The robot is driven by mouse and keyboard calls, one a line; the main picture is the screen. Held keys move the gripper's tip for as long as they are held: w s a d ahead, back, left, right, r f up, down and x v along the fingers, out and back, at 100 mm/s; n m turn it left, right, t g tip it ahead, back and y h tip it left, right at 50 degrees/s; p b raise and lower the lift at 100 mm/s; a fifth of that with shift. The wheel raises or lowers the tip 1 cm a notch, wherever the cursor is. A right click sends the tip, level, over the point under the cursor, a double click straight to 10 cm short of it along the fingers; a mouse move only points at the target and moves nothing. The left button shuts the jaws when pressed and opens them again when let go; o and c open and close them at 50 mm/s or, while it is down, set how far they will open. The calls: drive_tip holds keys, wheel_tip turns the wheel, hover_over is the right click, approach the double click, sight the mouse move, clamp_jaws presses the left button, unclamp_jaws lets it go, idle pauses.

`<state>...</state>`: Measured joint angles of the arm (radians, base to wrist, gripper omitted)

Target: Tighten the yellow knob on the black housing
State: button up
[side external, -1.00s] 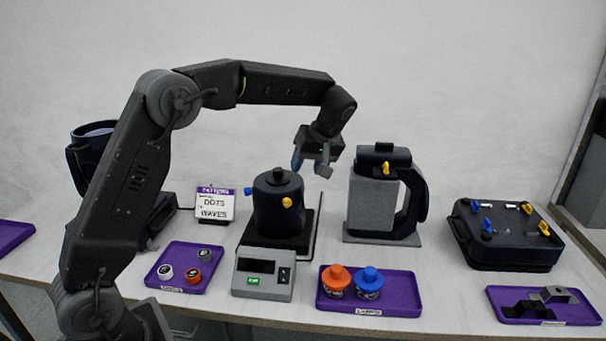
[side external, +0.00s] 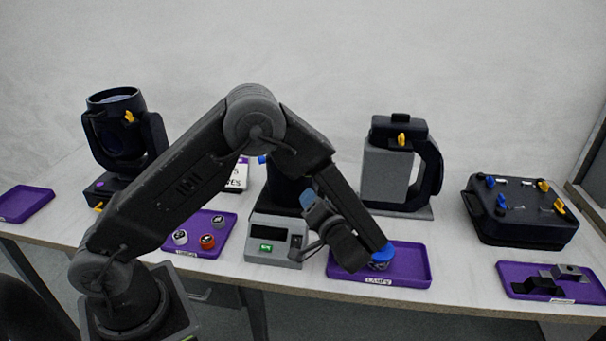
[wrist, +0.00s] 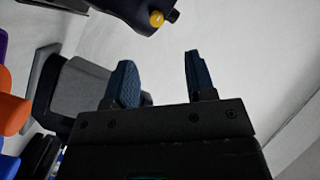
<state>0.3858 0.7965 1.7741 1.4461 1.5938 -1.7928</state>
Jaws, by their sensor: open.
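The black housing (side external: 285,185) stands on the scale. My arm covers much of it in the side view. Its blue knob (side external: 262,159) shows at the left, but its yellow knob is hidden there. In the wrist view a dark housing (wrist: 128,8), apparently the same one, enters at the top with a yellow knob (wrist: 157,19) on its lower edge. My gripper (side external: 307,198) is in front of the housing, low over the scale, pointing up and left. In the wrist view its blue fingers (wrist: 159,62) are apart with nothing between them, and the knob lies beyond the tips.
The scale (side external: 272,243) is right below my gripper. My wrist hangs over the purple tray (side external: 410,275) with the blue-capped part (side external: 382,256). A grey block with a black handle (side external: 390,175) stands behind right, a black case (side external: 520,210) farther right. A moving-head lamp (side external: 122,130) stands left.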

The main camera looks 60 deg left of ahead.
drive_tip(key=w+a+m+t, duration=0.1)
drive_tip(key=w+a, duration=0.3)
drive_tip(key=a, duration=0.8)
drive_tip(key=shift+w+f+t, duration=0.15)
drive_tip(key=shift+w+t, duration=0.15)
drive_tip(key=shift+w, duration=0.05)
drive_tip(key=shift+a, duration=0.1)
clamp_jaws()
